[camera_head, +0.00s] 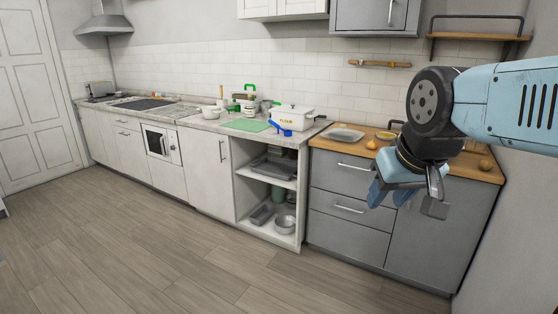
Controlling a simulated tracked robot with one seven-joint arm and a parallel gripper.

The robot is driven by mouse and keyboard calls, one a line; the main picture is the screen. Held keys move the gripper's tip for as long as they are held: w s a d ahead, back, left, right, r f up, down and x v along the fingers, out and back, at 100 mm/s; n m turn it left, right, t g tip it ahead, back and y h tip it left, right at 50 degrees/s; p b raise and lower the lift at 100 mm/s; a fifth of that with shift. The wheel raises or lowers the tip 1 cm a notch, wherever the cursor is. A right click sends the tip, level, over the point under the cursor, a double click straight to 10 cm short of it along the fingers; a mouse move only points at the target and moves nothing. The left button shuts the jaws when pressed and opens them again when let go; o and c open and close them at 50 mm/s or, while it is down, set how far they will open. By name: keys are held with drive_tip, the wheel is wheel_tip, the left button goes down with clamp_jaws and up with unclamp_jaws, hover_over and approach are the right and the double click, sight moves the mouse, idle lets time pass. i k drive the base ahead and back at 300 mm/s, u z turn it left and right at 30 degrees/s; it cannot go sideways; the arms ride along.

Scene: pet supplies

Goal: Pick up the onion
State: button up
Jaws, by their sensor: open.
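Two small round orange-brown things lie on the wooden counter top at the right, and either could be the onion; they are too small to tell apart surely. One round thing (485,165) sits near the right end of the counter, to the right of my gripper. The other round thing (371,144) sits left of my wrist. My gripper (389,194) is open and empty, pointing down in front of the grey drawers, nearer to me than the counter. My arm hides part of the counter top.
The wooden counter top (328,144) also carries a clear tray (345,134) and a yellow-rimmed item (386,135). A wall shelf (480,37) hangs above. A white flour box (292,117) stands on the left counter. The wooden floor (160,240) is clear.

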sight(372, 145)
drive_tip(key=i, duration=2.55)
drive_tip(key=z, duration=1.2)
